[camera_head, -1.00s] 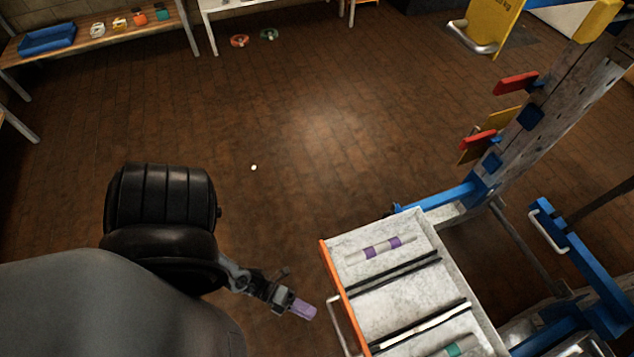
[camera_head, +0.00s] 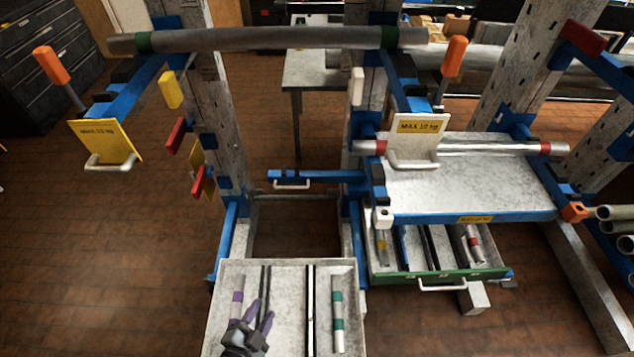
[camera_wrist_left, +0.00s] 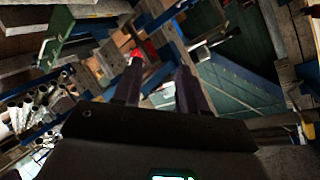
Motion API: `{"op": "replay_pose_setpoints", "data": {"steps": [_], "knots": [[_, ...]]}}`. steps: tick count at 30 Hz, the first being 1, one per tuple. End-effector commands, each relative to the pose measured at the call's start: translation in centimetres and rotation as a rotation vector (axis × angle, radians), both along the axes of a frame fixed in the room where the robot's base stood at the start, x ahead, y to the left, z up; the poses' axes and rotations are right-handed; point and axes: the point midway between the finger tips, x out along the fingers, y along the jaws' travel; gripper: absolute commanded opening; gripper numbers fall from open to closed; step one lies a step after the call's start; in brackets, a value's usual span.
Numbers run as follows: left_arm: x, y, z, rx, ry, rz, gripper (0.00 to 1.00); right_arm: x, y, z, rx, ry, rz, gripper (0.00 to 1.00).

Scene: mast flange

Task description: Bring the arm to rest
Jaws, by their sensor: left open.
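My left gripper (camera_head: 258,316) shows at the bottom of the head view, its two purple-tipped fingers apart with nothing visible between them. It overlaps the left side of an open drawer (camera_head: 287,268); I cannot tell its height over the drawer. A purple-banded tube (camera_head: 237,297) lies in the drawer just left of the fingers, its lower part hidden by my gripper. A green-banded tube (camera_head: 338,315) lies on the right side. In the left wrist view the dark fingers (camera_wrist_left: 160,90) are spread, with racks and a red part beyond. My right gripper is not in view.
A blue rack with posts stands beyond the drawer, carrying a long grey pipe (camera_head: 270,39) across the top. At right are a shelf (camera_head: 470,185) with a red-banded tube and an open green-fronted drawer (camera_head: 440,276). The floor at left is clear.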

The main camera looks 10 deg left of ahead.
Motion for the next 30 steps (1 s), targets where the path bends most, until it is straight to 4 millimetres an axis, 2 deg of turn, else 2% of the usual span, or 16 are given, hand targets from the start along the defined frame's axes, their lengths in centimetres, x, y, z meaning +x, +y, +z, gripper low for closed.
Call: {"op": "replay_pose_setpoints", "data": {"steps": [1,3,6,9,14,19,20,21,26,30], "knots": [[0.2,0.6,2.1,-0.044,0.061,0.038,0.42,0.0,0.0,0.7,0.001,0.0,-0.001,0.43],[-0.1,1.5,3.7,-0.101,0.162,0.094,0.42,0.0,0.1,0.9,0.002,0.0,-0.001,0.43],[-1.3,2.7,5.5,-0.174,0.311,0.178,0.42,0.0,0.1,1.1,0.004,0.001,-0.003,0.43],[-3.2,3.7,6.5,-0.23,0.453,0.263,0.42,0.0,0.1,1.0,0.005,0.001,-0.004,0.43],[-6.7,4.6,7.0,-0.283,0.663,0.396,0.42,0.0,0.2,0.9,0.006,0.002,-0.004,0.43],[-11.1,5.2,5.4,-0.319,0.901,0.578,0.42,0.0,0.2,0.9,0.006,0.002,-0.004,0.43],[-11.4,5.2,5.4,-0.35,0.914,0.622,0.42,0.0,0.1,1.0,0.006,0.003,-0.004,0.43],[-11.2,5.2,8.0,-0.346,0.906,0.61,0.42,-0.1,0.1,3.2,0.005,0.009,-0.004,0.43],[-11.2,5.2,11.9,-0.343,0.905,0.606,0.42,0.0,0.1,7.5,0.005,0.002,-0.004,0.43],[-11.2,5.2,16.1,-0.343,0.905,0.605,0.42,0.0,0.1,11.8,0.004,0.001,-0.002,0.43]]}}
